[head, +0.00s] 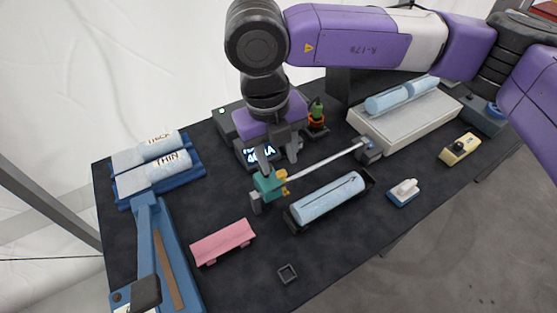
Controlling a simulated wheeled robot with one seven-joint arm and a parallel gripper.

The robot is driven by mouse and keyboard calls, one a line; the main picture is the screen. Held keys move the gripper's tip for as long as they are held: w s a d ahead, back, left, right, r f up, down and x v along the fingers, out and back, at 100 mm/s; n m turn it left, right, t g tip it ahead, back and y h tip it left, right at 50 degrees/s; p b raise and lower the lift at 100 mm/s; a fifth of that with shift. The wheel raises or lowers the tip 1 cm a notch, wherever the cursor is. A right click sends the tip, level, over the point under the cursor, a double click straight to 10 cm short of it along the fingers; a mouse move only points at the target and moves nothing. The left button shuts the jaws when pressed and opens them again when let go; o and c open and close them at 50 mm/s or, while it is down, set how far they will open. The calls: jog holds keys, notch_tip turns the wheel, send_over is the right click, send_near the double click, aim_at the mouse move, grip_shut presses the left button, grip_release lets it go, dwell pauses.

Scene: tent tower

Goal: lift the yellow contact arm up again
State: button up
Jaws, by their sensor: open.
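A small yellow part, which looks like the contact arm (283,188), sticks out from the right side of a teal block (268,184). I cannot make out its exact tilt at this size. The teal block sits at the left end of a pale rod (325,160). My gripper (279,159) points down with its fingers apart, just above the teal block and the yellow part. Nothing shows between the fingers. I cannot tell whether a fingertip touches the block.
A black tray with a light blue roll (328,200) lies just right of the teal block. A lit display (259,153) stands behind my gripper. A pink stand (222,242) and a small dark square dish (287,273) are nearer the front. Bare black tabletop lies between them.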

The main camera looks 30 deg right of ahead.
jog(key=shift+d+f, duration=0.15)
jog(key=shift+f, duration=1.3)
jog(key=shift+c, duration=0.4)
grip_shut()
